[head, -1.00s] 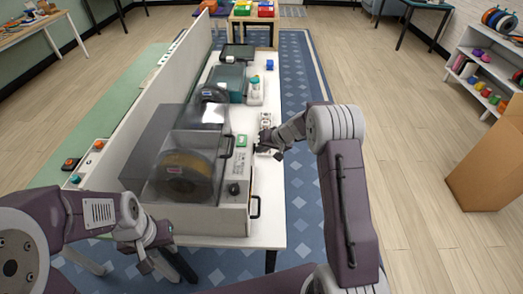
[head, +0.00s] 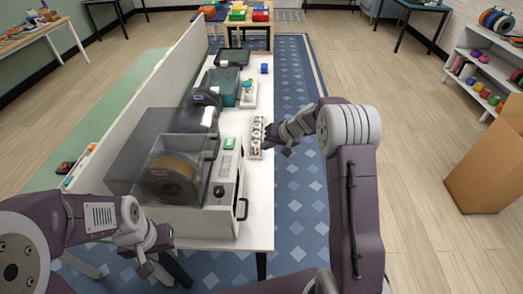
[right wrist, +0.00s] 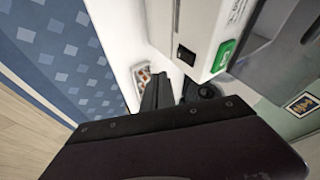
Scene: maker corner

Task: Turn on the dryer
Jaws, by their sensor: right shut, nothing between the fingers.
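The dryer (head: 190,215) is a white box with a smoky clear lid on the near end of the long white table. A brown spool shows inside. A black knob (head: 218,190) and a dark handle (head: 241,209) are on it, with a green patch (head: 229,143) behind. The right wrist view shows a white housing (right wrist: 205,22) with a small black switch (right wrist: 186,55) and a green patch (right wrist: 223,54). My right gripper (head: 270,143) is shut and empty, right of the dryer by the table edge. My left gripper (head: 147,266) hangs in front of the table; its jaws are unclear.
A white tray of small parts (head: 256,137) lies behind the dryer, close to my right gripper. A teal box (head: 226,91) and a second spool box stand further back. A white divider (head: 150,85) runs along the table's left. Blue rug floor (head: 300,195) lies open at right.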

